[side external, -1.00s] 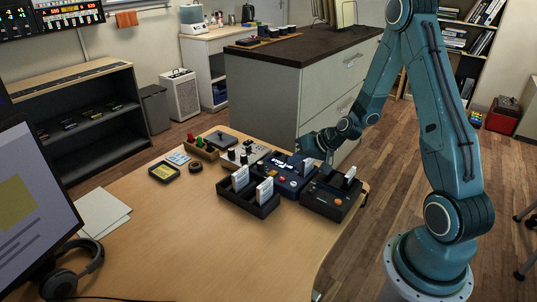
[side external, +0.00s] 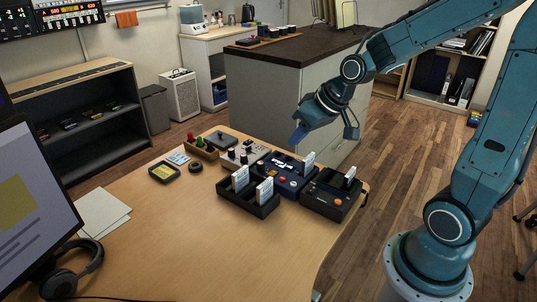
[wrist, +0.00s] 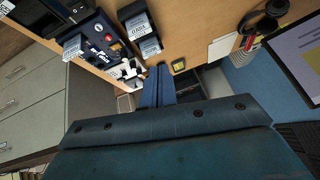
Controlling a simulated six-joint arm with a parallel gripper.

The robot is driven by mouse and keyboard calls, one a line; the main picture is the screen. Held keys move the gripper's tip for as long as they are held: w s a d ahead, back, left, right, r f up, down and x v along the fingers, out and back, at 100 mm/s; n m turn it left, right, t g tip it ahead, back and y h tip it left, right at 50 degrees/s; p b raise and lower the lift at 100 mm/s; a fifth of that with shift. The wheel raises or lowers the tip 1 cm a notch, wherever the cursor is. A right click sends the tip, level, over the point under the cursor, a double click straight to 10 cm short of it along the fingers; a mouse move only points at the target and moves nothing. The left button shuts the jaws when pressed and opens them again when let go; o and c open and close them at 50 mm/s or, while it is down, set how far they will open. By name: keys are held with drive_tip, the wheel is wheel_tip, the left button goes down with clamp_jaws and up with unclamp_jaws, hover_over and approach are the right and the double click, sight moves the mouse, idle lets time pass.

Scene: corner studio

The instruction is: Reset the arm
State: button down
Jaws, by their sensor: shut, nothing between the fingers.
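My gripper (side external: 298,136) is in the air above the far edge of the wooden desk (side external: 190,245), near the blue device, in the side external view. In the wrist view its two blue fingers (wrist: 158,70) lie together, shut and empty. The blue device (side external: 281,175) stands on the desk with a white cartridge (side external: 308,162) upright in it. To its right is a black device (side external: 325,201) with a white cartridge (side external: 350,173) standing in it. In front is a black holder (side external: 250,205) with two white cartridges (side external: 264,190).
A grey device with knobs (side external: 241,154), a wooden tray with coloured pegs (side external: 203,150) and a yellow-screened gadget (side external: 164,172) sit at the desk's far side. A monitor (side external: 30,215) and headphones (side external: 75,270) are at left. A drawer cabinet (side external: 270,95) stands behind. The desk's front middle is clear.

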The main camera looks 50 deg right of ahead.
drive_tip(key=s+a+r, duration=0.2)
drive_tip(key=s+r, duration=0.2)
drive_tip(key=s, duration=0.4)
drive_tip(key=s+a+r+n+h, duration=0.1)
drive_tip(key=s+a+r, duration=0.1)
drive_tip(key=s, duration=0.6)
drive_tip(key=shift+s+a+r+g, duration=0.25)
drive_tip(key=shift+a+r+g, duration=0.05)
drive_tip(key=shift+r, duration=0.6)
